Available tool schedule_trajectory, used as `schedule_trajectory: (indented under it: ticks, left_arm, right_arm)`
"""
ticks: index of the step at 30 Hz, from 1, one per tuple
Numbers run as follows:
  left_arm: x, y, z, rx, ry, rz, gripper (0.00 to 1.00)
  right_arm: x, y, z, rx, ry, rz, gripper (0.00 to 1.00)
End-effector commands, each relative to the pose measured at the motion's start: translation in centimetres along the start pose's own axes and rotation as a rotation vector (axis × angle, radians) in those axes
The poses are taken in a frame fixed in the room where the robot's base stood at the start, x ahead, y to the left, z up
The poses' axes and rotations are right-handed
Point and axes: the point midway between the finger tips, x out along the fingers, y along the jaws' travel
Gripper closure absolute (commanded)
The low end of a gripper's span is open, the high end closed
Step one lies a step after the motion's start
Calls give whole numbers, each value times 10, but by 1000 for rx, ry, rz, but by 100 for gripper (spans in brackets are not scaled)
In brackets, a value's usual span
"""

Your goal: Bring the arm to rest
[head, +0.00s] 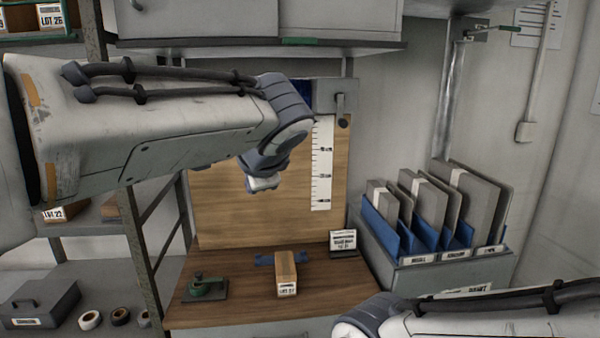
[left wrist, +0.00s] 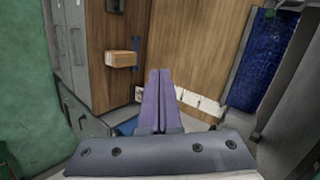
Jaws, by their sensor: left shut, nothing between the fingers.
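My left arm reaches in from the left across the head view. Its wrist end, with the left gripper (head: 263,184), hangs above the workbench in front of the upright wooden board (head: 225,215), apart from everything. In the left wrist view the two purple fingers of the left gripper (left wrist: 159,73) lie together, shut and empty. My right arm shows at the lower right of the head view; its gripper is out of view. A brown box labelled LOT (head: 286,272) lies on the bench top, below and to the right of the left gripper; a brown box (left wrist: 121,59) also shows in the wrist view.
A green-based tool (head: 205,288) and a small sign (head: 342,241) stand on the wooden bench (head: 235,312). A white ruler (head: 322,165) hangs on the board. Blue bins with grey panels (head: 435,205) stand right. Shelves are left; a cabinet (head: 255,20) hangs above.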

Motion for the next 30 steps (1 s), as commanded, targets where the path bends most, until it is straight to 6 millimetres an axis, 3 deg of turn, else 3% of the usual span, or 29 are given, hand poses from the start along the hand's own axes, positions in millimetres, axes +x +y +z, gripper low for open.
schedule_trajectory:
  ticks: [1, 3, 9, 12, 15, 18, 21, 30]
  left_arm:
    - [4, 39, 2, -23, 10, 93, 100]
    - [5, 92, 8, -74, 14, 227, 100]
    - [-11, 238, 40, -249, -55, 590, 100]
    - [-26, 295, 61, -342, -121, 732, 100]
    - [-39, 334, 79, -419, -185, 830, 100]
    - [-48, 357, 90, -471, -229, 886, 100]
    - [-52, 366, 94, -493, -249, 908, 100]
    - [-52, 366, 94, -495, -251, 909, 100]
  right_arm:
    - [0, 0, 0, 0, 0, 0, 0]
    - [0, 0, 0, 0, 0, 0, 0]
    - [0, 0, 0, 0, 0, 0, 0]
    - [0, 0, 0, 0, 0, 0, 0]
    - [0, 0, 0, 0, 0, 0, 0]
    - [0, 0, 0, 0, 0, 0, 0]
    - [0, 0, 0, 0, 0, 0, 0]
    - [0, 0, 0, 0, 0, 0, 0]
